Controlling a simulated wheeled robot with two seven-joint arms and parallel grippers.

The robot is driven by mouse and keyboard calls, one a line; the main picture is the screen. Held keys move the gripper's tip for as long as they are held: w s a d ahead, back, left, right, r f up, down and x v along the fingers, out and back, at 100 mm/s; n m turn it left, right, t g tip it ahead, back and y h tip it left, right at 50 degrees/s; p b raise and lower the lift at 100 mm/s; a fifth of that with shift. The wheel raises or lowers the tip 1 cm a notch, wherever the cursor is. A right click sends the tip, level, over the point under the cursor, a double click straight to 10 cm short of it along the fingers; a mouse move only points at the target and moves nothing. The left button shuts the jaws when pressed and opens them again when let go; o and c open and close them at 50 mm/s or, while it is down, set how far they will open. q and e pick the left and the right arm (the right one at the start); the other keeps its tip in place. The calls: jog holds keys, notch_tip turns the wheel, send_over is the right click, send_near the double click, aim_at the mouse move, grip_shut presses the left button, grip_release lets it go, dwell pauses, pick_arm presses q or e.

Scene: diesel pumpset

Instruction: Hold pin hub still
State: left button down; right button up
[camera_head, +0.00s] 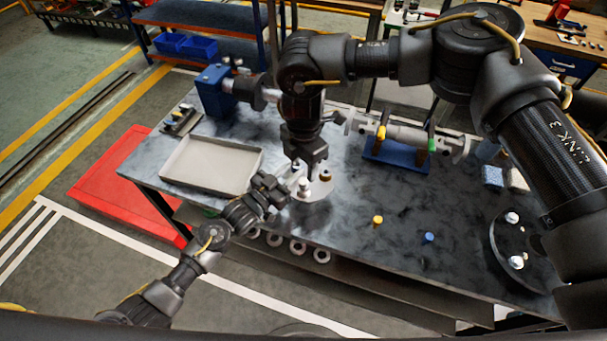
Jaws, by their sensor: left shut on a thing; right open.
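The pin hub, a pale round disc (321,189) with short upright pins, appears to be the piece on the table near its front edge. A pale pin (304,188) and a dark pin with a brass-coloured part (326,175) stand on it. My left gripper (283,190) reaches in from the lower left and is shut at the disc's left side; its fingers hide the exact contact. My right gripper (308,170) points down just above the disc, open, close to the pins. Whether it touches one cannot be told.
A grey tray (171,174) and blue vise (214,94) are at left. A shaft rests on a blue stand (396,154) behind. A yellow peg (377,220), blue peg (428,237) and dark flange (494,235) are at right. Several rings (297,248) sit below the front edge.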

aim_at(304, 181)
notch_tip(304, 181, up, 6)
jog(key=shift+r, duration=0.15)
dwell(0.5)
pick_arm(q)
jog(key=c, duration=1)
grip_release()
jog(key=shift+s+a, duration=0.1)
